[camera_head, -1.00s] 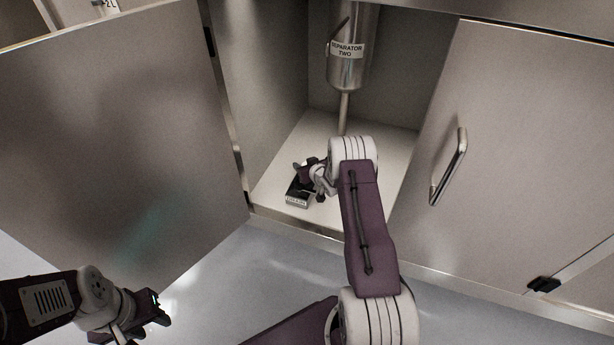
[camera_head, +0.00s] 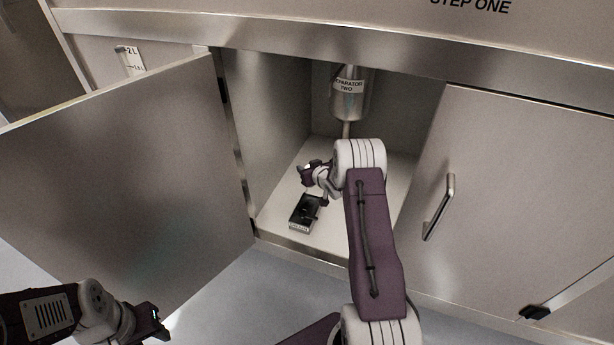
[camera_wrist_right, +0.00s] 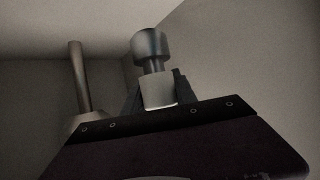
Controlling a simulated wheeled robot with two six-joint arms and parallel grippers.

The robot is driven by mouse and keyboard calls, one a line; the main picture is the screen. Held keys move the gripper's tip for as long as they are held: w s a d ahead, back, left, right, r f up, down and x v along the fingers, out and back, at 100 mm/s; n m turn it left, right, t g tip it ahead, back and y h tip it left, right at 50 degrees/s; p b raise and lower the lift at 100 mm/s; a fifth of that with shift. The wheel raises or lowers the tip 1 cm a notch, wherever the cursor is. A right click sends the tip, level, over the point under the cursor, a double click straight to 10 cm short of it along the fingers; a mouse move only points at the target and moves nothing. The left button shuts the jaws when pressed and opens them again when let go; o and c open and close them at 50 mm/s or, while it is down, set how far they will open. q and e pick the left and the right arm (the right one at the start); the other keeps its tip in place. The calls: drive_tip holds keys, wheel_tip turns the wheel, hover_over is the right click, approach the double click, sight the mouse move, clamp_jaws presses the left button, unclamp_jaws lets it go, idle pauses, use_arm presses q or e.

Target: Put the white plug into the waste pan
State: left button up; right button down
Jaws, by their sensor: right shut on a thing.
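A small dark pan (camera_head: 291,222) with a pale label on its front sits on the white cabinet floor; I take it for the waste pan. My right gripper (camera_head: 305,172) is inside the cabinet, above and behind the pan in the head view. In the right wrist view the right gripper (camera_wrist_right: 156,95) is shut on a pale plug (camera_wrist_right: 151,47), with a wide round head and a narrower neck, held clear of the floor. In the head view the plug is hardly visible. My left gripper (camera_head: 156,318) is low at the left, outside the cabinet; its jaw opening is unclear.
A steel separator vessel (camera_head: 351,97) hangs at the back, its pipe (camera_wrist_right: 80,80) beside the gripper in the wrist view. The open left door (camera_head: 120,170) and the right door panel with a handle (camera_head: 438,208) flank the opening. Free cabinet floor surrounds the pan.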

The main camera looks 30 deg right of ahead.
use_arm(q)
wheel_tip(320, 180, up, 3)
drive_tip(key=shift+p, duration=0.9)
use_arm(e)
wheel_tip(320, 180, up, 6)
drive_tip(key=shift+f, duration=0.2)
